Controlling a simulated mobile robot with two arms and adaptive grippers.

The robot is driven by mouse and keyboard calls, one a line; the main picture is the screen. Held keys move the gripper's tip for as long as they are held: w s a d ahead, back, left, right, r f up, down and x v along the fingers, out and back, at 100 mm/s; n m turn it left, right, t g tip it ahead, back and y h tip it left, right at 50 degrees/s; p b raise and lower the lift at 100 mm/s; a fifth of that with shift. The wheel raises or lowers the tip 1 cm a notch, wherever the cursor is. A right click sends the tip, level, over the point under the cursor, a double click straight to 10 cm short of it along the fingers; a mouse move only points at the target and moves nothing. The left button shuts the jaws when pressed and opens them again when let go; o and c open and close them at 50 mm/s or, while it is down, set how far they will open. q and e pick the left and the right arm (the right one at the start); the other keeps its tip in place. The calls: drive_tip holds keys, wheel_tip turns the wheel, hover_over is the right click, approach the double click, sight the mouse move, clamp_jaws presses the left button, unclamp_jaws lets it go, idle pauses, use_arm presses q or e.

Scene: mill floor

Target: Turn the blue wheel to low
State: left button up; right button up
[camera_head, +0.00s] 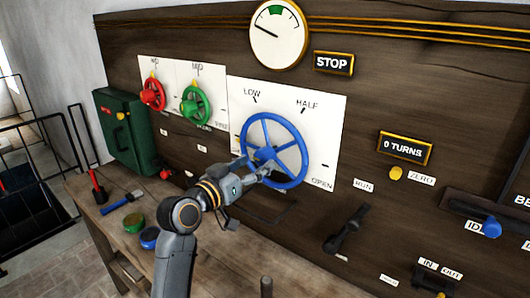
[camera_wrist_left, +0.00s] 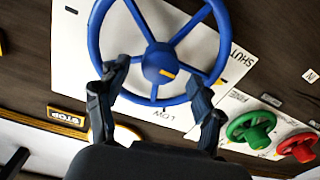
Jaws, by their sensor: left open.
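The blue wheel (camera_head: 264,153) is a spoked handwheel on a white dial plate (camera_head: 325,120) marked LOW, HALF and OPEN. In the left wrist view the blue wheel (camera_wrist_left: 160,63) shows a yellow mark on its hub, and the words SHUT and LOW are readable on the plate (camera_wrist_left: 235,28). My left gripper (camera_head: 256,170) is at the lower left of the wheel in the head view. In the wrist view its two fingers (camera_wrist_left: 158,78) are spread apart and overlap the rim; contact cannot be told. My right gripper is not in view.
Smaller red (camera_head: 152,93) and green (camera_head: 195,103) wheels are left of the blue one. A gauge (camera_head: 278,35) and a STOP sign (camera_head: 333,63) are above. A black lever (camera_head: 347,230) is lower right. A bench (camera_head: 90,215) holding tools and tins stands below.

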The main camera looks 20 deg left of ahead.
sight(260, 161)
use_arm(q)
drive_tip(key=p+x, duration=0.1)
drive_tip(key=x, duration=0.4)
drive_tip(key=c, duration=1.2)
